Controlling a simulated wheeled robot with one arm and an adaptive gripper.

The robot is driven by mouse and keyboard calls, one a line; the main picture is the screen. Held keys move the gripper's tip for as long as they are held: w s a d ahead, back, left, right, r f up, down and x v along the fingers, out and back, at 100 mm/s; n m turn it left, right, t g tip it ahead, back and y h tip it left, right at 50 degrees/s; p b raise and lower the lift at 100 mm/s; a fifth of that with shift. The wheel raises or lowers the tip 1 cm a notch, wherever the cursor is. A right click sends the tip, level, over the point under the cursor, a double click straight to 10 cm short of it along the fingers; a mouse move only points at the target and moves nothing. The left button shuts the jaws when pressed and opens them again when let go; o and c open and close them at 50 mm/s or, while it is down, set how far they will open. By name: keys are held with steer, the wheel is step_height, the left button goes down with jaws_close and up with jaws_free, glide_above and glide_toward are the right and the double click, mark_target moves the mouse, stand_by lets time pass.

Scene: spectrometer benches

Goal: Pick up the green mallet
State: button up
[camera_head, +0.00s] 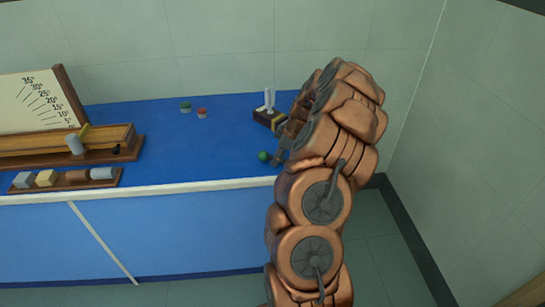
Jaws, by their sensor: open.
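The green mallet (263,156) shows as a small round green head on the blue bench top, near its front right edge. Any handle is hidden or too small to make out. My gripper (280,152) is just right of the green head, partly hidden behind my copper-coloured arm. Its jaws are open, and I see nothing held in them. I cannot tell whether a finger touches the mallet.
A dark box with upright grey prongs (268,100) stands behind my gripper. Small green (185,107) and red-topped (202,113) pieces stand mid-bench. A wooden ramp with an angle board (35,98) and a block tray (118,183) fill the left.

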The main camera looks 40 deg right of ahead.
jaws_close()
steer(key=shift+r, duration=0.1)
stand_by(0.5)
